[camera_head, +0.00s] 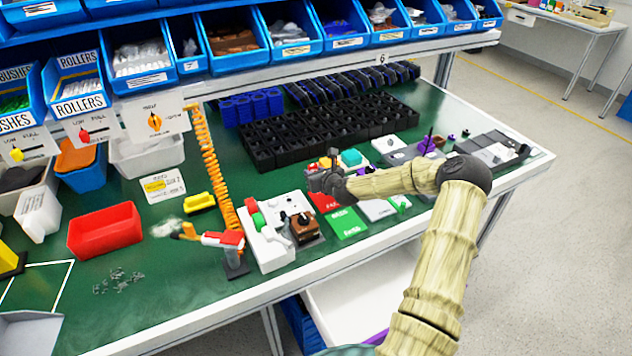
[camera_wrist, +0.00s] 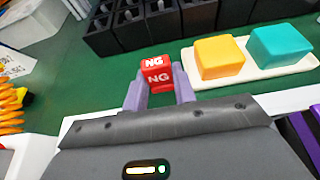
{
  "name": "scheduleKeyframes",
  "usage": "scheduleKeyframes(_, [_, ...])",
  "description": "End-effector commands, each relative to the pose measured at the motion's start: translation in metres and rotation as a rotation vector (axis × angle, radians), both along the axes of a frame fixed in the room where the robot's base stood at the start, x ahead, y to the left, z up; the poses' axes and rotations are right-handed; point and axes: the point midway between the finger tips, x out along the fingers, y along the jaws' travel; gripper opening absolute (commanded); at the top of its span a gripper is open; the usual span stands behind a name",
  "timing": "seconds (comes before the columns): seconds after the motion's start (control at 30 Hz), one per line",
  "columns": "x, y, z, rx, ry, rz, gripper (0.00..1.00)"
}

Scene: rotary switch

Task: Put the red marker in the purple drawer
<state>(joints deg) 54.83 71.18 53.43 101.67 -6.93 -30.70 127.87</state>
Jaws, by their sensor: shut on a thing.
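The red marker (camera_wrist: 157,75) is a small red block with white "NG" lettering. In the wrist view it sits between the two lavender fingers of my gripper (camera_wrist: 159,88), which are shut on it.
A yellow block and a teal block (camera_wrist: 281,45) stand on a pale tray. A black bin grid (camera_head: 325,130) lies behind. A red-and-green button box (camera_head: 270,235) and an orange coiled hose (camera_head: 212,165) stand left. The bench's front edge lies between my gripper and the drawer.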

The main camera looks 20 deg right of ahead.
Motion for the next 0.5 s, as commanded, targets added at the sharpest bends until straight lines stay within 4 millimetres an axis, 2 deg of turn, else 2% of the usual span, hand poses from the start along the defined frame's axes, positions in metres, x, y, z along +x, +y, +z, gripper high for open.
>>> scheduleKeyframes(0.13, [0.000,0.000,-0.005,0.001,0.001,0.001,0.05])
scheduleKeyframes(0.37, [-0.001,-0.004,-0.035,0.001,0.002,-0.006,0.05])
scheduleKeyframes(0.5, [-0.002,-0.007,-0.038,0.000,0.000,-0.010,0.05])
